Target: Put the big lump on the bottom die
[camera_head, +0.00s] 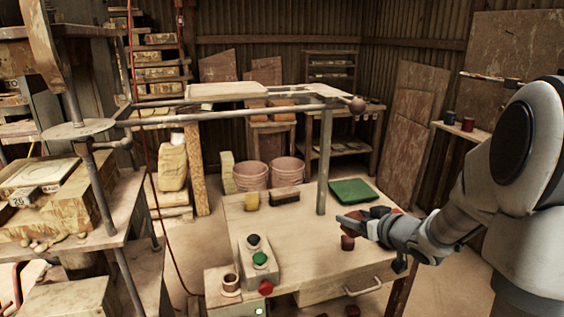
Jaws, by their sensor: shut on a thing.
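My gripper (355,222) is at the right of the work table, its fingers pointing left above the tabletop. It is shut on a reddish-brown lump (379,211), which I take as the big lump; the fingers and wrist partly hide it. A smaller dark brown lump (348,243) shows just below the fingers. At the far left, well away from my gripper, is a pale, stained block with a light recessed top (35,174). It looks like the bottom die, but I cannot be sure.
The work table (310,240) carries a green tray (352,191), a brush (284,195), a yellow sponge (251,200) and a button box (260,258). A metal post (324,165) and a long bar (240,112) stand between my gripper and the left side.

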